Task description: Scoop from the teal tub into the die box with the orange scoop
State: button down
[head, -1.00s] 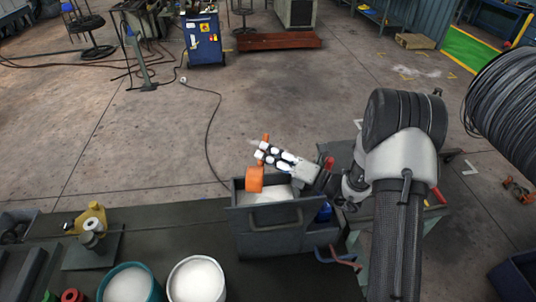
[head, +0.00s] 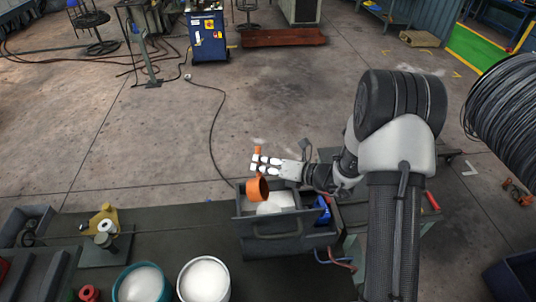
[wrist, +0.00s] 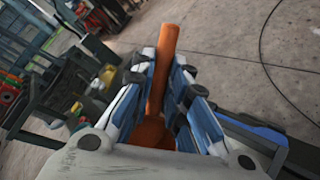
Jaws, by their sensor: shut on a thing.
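My gripper (head: 266,163) is shut on the handle of the orange scoop (head: 257,189). The scoop's cup hangs over the left part of the dark grey die box (head: 285,227), tilted with its open mouth showing. The wrist view shows the orange handle (wrist: 164,70) standing between my two fingers. White material lies inside the box. The teal tub (head: 118,284) stands at the bottom left, filled with white material. I cannot tell whether the scoop's cup holds anything.
A white tub (head: 204,278) of white material stands right of the teal tub. A yellow and grey fixture (head: 104,230) sits on the bench at left. A blue object (head: 322,210) lies at the box's right end. Bare bench lies between fixture and box.

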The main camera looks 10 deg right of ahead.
jog(key=a+n+g+h+p, duration=0.1)
jog(key=h+p, duration=0.1)
jog(key=h, duration=0.1)
jog(key=a+n+g+h+p, duration=0.1)
jog(key=a+h+p, duration=0.1)
jog(key=h+p, duration=0.1)
jog(key=w+a+g+h+p, duration=0.1)
jog(key=a+h+p, duration=0.1)
jog(key=h, duration=0.1)
jog(key=shift+r+n+h+p, duration=0.25)
jog(key=shift+n+h+p, duration=0.05)
jog(key=shift+n, duration=0.1)
